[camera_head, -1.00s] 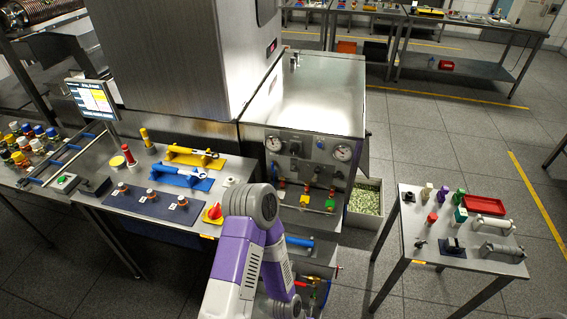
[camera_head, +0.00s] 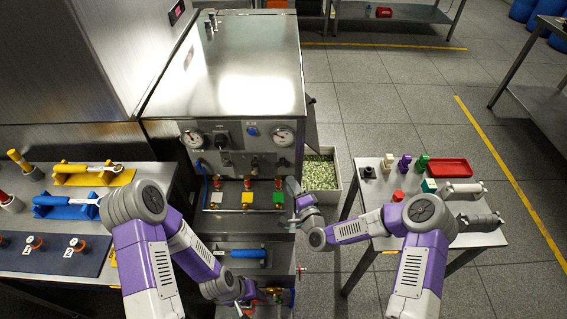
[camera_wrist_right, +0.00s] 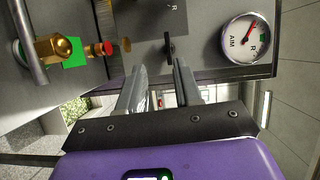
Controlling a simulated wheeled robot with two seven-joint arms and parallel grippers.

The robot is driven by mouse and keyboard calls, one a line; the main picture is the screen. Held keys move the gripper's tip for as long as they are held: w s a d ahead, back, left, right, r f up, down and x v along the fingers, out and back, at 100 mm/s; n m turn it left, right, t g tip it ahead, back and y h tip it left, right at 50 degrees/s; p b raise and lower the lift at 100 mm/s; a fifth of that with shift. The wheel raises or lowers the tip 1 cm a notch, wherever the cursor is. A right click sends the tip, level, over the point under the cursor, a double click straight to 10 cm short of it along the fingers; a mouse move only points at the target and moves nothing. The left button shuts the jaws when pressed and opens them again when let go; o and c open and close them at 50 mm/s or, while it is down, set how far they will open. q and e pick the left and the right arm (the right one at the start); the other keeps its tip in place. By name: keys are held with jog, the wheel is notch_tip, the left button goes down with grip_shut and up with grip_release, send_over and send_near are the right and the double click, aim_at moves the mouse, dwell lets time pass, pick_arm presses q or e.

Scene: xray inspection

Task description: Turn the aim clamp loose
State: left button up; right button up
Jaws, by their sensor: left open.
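The steel panel (camera_head: 240,170) carries two gauges and several black handles. I take a small black handle (camera_wrist_right: 169,46) below the gauge marked AIM (camera_wrist_right: 246,41) to be the aim clamp; in the head view it shows below the right gauge (camera_head: 283,136), partly unclear. My right gripper (camera_wrist_right: 160,82) is open. The handle stands just ahead, between the lines of its two fingers, and contact cannot be told. In the head view my right gripper (camera_head: 292,187) is close to the panel's lower right. My left gripper (camera_head: 243,303) is open, low by the brass and red fittings.
A row of valves with yellow and green tags (camera_head: 278,197) lies beside my right gripper. A blue-handled bar (camera_head: 248,254) is below. A bin of pale pieces (camera_head: 321,173) and a side table with a red tray (camera_head: 450,167) stand to the right.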

aim_at(282, 163)
jog(key=b+x, duration=0.1)
jog(key=x, duration=0.6)
jog(key=shift+w+r+m+b, duration=0.3)
jog(key=shift+w+r+b, duration=0.1)
jog(key=shift+r, duration=0.2)
grip_shut()
